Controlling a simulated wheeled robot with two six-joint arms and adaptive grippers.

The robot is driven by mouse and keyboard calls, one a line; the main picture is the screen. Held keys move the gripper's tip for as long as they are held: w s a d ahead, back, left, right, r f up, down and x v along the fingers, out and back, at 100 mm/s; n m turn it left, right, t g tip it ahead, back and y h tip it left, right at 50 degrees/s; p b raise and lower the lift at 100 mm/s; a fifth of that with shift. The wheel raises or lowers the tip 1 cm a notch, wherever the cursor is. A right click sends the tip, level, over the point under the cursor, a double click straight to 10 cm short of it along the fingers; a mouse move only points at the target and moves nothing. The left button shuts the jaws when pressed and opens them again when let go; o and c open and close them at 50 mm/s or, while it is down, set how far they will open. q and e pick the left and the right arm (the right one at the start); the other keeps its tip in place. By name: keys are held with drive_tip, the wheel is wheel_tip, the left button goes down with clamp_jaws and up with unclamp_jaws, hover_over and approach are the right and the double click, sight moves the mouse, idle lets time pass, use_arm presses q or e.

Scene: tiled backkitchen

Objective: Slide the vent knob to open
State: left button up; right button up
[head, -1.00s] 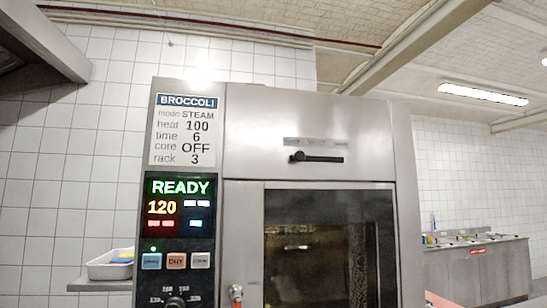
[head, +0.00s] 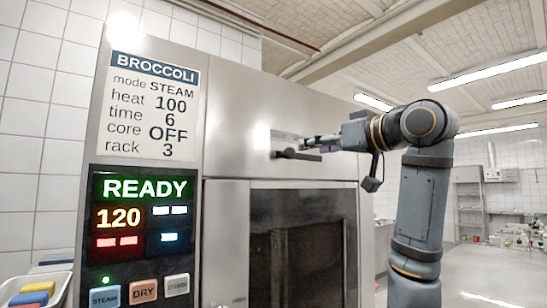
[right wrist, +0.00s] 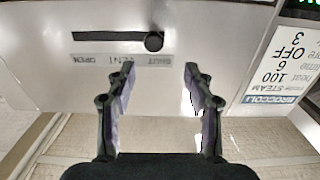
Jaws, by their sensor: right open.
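The dark round vent knob (head: 278,154) sits at the left end of its black slot (head: 307,157) on the steel oven's upper front. In the upside-down right wrist view, the knob (right wrist: 153,41) is at the SHUT end of the slot (right wrist: 105,36). The label (right wrist: 122,59) has OPEN at the other end. My right gripper (head: 312,142) comes in from the right, in front of the label. Its two fingers (right wrist: 160,68) are open and empty, with the knob beyond the tips and between them in the picture. They do not touch it. My left gripper is not in view.
The card (head: 150,105) reads BROCCOLI, STEAM. The display (head: 137,216) shows READY and 120. The oven door window (head: 300,245) is below the slot. A tray with coloured items (head: 38,290) stands at the lower left. Open room and a counter lie at the right.

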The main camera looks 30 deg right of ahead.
sight(292, 152)
drive_tip(key=w+p, duration=0.4)
drive_tip(key=w, duration=0.5)
drive_tip(key=shift+r, duration=0.15)
drive_tip(key=shift+w, duration=0.3)
drive_tip(key=shift+w+d+f, duration=0.15)
drive_tip(key=shift+d+f, duration=0.05)
drive_tip(key=shift+c, duration=0.3)
drive_tip(key=shift+a, duration=0.15)
drive_tip(key=c, duration=0.5)
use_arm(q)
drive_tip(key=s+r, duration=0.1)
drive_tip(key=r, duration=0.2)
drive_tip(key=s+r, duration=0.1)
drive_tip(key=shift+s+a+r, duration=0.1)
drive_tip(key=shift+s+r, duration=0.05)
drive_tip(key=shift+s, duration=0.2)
use_arm(e)
clamp_jaws()
